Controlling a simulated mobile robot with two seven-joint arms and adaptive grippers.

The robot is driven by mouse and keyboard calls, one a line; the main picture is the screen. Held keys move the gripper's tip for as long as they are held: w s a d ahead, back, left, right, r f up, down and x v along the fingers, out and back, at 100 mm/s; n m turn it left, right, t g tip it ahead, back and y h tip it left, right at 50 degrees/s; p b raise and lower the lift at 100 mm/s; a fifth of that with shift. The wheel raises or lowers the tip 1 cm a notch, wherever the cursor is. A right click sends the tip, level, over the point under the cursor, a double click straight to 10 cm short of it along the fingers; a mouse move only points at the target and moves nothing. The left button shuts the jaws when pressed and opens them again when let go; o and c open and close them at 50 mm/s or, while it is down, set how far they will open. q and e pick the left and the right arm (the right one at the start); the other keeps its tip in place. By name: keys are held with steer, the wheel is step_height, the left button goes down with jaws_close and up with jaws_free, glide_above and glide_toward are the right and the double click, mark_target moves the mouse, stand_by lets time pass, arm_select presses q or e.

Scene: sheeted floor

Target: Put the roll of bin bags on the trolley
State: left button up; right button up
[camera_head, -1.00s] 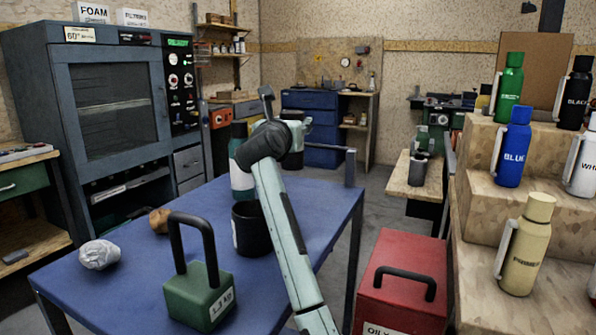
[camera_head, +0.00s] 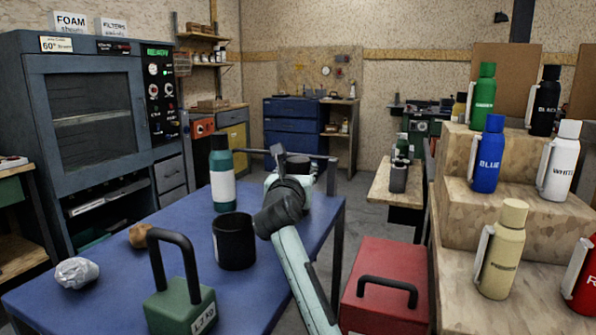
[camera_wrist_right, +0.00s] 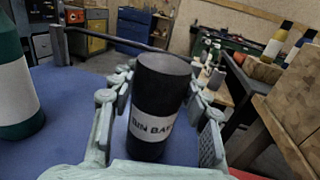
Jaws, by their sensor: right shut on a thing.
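The roll of bin bags is a black upright cylinder with a white label; it shows in the right wrist view (camera_wrist_right: 160,88) between my right gripper's fingers (camera_wrist_right: 157,128). In the head view, my right gripper (camera_head: 291,182) is over the far right part of the blue-topped trolley (camera_head: 190,232), with the roll's dark top (camera_head: 299,159) just showing. The gripper is shut on the roll. Whether the roll's base touches the blue top cannot be told. My left gripper is not in view.
On the blue top are a teal bottle (camera_head: 222,178), a black cup (camera_head: 234,242), a green weight (camera_head: 180,303), a brown lump (camera_head: 141,236) and a crumpled grey ball (camera_head: 77,272). A red box (camera_head: 388,290) and stepped shelves with bottles (camera_head: 500,215) stand to the right.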

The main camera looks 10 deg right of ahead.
steer(key=shift+f, duration=0.1)
steer(key=o, duration=1)
steer(key=shift+f, duration=0.1)
steer(key=shift+c, duration=0.2)
steer(key=o, duration=0.4)
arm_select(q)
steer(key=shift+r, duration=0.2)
arm_select(e)
steer(key=shift+r, duration=0.25)
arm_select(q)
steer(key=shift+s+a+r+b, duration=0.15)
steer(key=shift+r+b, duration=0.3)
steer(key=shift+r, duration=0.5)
arm_select(e)
steer(key=shift+v, duration=6.05)
